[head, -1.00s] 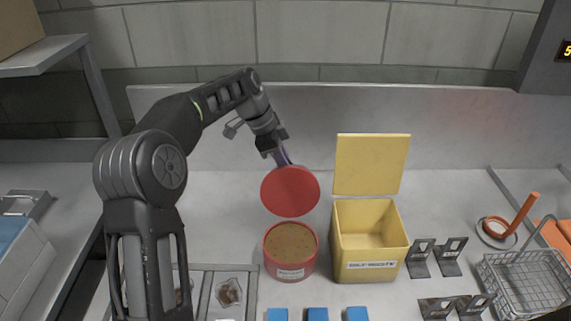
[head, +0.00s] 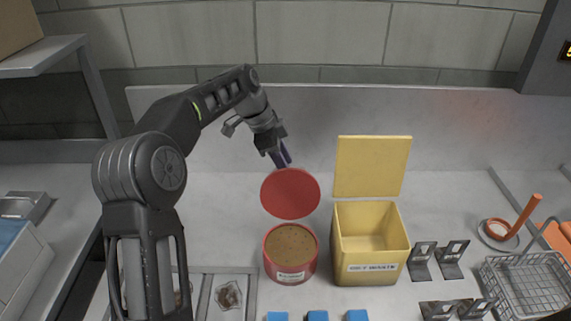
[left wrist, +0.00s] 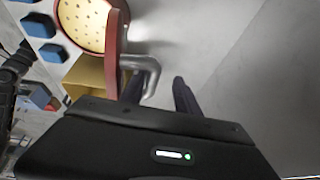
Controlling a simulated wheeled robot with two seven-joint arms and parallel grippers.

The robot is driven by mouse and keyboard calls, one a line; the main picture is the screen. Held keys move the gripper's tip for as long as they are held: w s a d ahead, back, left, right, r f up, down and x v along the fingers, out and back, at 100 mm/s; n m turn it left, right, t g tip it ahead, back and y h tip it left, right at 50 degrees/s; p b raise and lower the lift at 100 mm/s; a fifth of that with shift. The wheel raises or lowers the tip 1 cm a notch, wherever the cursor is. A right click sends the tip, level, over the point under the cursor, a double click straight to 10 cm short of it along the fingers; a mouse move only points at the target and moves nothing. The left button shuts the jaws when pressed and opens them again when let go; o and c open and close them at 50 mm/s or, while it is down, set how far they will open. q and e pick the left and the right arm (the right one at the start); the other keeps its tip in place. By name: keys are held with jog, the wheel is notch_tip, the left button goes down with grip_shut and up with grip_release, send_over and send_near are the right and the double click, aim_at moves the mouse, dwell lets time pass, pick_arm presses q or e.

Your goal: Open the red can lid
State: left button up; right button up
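The red can (head: 291,262) stands on the counter with brown contents showing inside. Its red lid (head: 290,193) stands raised above the can's back edge, so the can is open. My left gripper (head: 281,158) is behind and above the lid. In the left wrist view my left gripper (left wrist: 158,90) has its two dark fingers apart, with a grey curved handle (left wrist: 146,72) by the left finger. The can (left wrist: 88,22) also shows there at the top left. I cannot tell whether the finger touches the handle. My right gripper is in neither view.
A yellow box (head: 369,265) with its lid raised stands right of the can. Blue blocks (head: 317,316) lie in front. Metal brackets (head: 450,258), a wire basket (head: 525,283) and an orange-handled tool (head: 520,215) are at the right. A metal tray (head: 205,293) is at the front left.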

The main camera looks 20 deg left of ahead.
pick_arm(q)
jog(key=v, duration=0.7)
jog(key=shift+s, duration=0.1)
dwell(0.4)
